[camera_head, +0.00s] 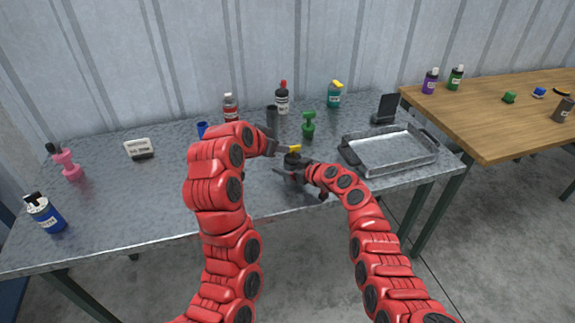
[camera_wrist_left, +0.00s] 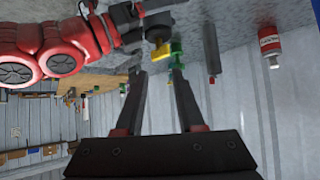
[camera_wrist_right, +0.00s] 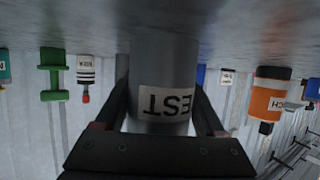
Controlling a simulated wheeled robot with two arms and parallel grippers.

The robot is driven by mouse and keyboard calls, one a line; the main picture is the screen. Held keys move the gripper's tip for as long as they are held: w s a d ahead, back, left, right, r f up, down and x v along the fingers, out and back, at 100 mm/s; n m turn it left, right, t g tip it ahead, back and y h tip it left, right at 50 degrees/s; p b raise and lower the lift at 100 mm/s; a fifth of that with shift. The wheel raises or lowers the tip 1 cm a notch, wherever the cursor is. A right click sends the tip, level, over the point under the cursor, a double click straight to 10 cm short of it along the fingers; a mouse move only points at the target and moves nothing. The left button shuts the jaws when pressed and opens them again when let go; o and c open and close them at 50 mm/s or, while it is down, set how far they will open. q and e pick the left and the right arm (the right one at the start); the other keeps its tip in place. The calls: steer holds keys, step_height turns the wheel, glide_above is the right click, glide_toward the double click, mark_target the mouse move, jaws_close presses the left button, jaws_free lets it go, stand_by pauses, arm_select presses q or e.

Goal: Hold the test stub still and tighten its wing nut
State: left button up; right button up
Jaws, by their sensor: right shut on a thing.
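The test stub (camera_wrist_right: 165,75) is a grey cylinder with a white label, upside down in the right wrist view. My right gripper (camera_head: 296,172) is shut around its sides. The stub (camera_head: 291,160) stands near the table's front edge in the head view, partly hidden by the gripper. Its yellow wing nut (camera_head: 295,148) is on top. My left gripper (camera_head: 284,150) is beside the nut at the upper left. In the left wrist view its fingers (camera_wrist_left: 158,75) are apart and empty, with the yellow nut (camera_wrist_left: 160,50) just beyond the tips. Contact cannot be told.
A metal tray (camera_head: 350,157) lies right of the stub. A green dumbbell-shaped thing (camera_head: 308,125), a dark upright cylinder (camera_head: 272,118) and several bottles stand behind. A wooden table (camera_head: 490,115) is at the right.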

arm_select(q)
steer(key=f+m, duration=0.1)
steer(key=f, duration=0.1)
steer(key=d+f+m+y, duration=0.1)
steer(key=f, duration=0.1)
steer(key=s+f+m, duration=0.1)
steer(key=shift+d+f+m+y, duration=0.3)
steer(key=shift+f+m, duration=0.1)
jaws_close()
steer(key=s+f+m+y, duration=0.1)
steer(key=f+m, duration=0.1)
steer(key=s+f+m+y, duration=0.1)
steer(key=m, duration=0.2)
steer(key=s+d+f+m+y, duration=0.1)
steer(key=f+m, duration=0.1)
steer(key=m, duration=0.1)
steer(key=shift+f, duration=0.35)
step_height(320, 180, up, 2)
steer(key=s+d+m+t+y, duration=0.2)
steer(key=m+y, duration=0.1)
steer(key=m, duration=0.5)
steer(key=m+t+y, duration=0.1)
steer(key=m+t, duration=0.2)
steer(key=m, duration=0.4)
glide_toward(293, 151)
steer(key=a+x, duration=0.1)
steer(key=x, duration=0.5)
steer(key=shift+r+m, duration=0.15)
steer(key=shift+m, duration=0.15)
